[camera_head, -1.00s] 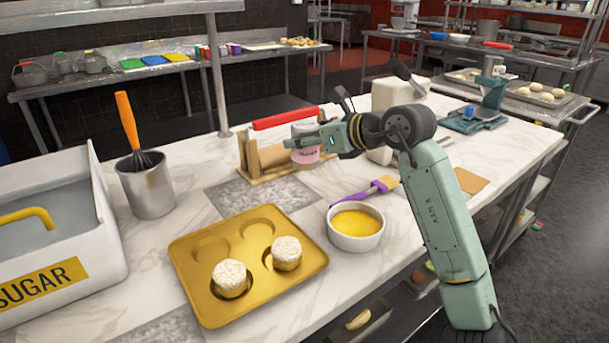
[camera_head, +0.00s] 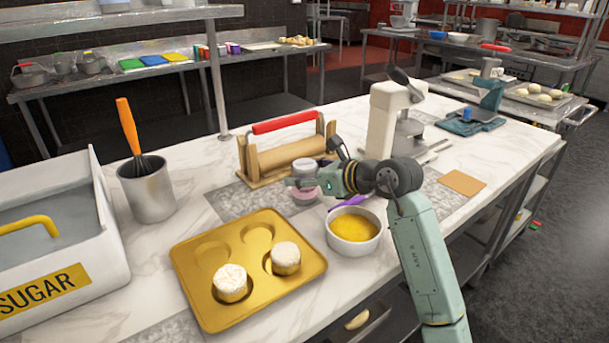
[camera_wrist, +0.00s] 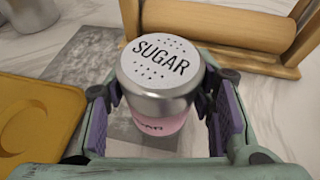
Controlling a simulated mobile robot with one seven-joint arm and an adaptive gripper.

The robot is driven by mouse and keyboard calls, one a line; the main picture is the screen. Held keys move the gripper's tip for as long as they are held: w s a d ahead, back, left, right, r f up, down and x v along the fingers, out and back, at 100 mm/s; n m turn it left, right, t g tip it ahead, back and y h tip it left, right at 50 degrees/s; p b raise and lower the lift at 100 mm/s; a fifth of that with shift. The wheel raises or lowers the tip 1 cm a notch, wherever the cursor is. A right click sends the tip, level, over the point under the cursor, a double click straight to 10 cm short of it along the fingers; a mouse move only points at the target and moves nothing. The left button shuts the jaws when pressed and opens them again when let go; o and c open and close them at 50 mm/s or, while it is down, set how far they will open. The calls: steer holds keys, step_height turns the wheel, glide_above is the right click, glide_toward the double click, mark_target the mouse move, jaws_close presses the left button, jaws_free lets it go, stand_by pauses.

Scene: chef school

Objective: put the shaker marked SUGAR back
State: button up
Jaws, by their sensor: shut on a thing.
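The shaker marked SUGAR (camera_wrist: 160,75) has a metal lid with holes and a pink lower part. It stands upright between the jaws of my gripper (camera_wrist: 163,110), which is shut on it. In the head view the shaker (camera_head: 305,182) is over or on a grey speckled patch (camera_head: 240,200) of the marble counter, in front of the wooden rolling-pin stand. I cannot tell whether its base touches the surface. Part of the shaker is hidden by my gripper (camera_head: 308,182). A white bin labelled SUGAR (camera_head: 60,285) with a yellow-handled scoop is at the far left.
A gold muffin tray (camera_head: 205,308) with two pastries is in front of the shaker. The rolling-pin stand (camera_head: 262,178) is close behind. A whisk pot (camera_head: 148,190) is at left. A white machine (camera_head: 383,120) stands at right.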

steer(key=o, duration=1.3)
steer(key=shift+d+r+p, duration=0.1)
steer(key=shift+r+p, duration=0.1)
steer(key=shift+p, duration=0.1)
steer(key=b+v, duration=0.4)
steer(key=v, duration=0.6)
steer(key=shift+s+d, duration=0.25)
steer(key=shift+s, duration=0.05)
steer(key=shift+s+d+r+b, duration=0.3)
steer(key=shift+s+d, duration=0.1)
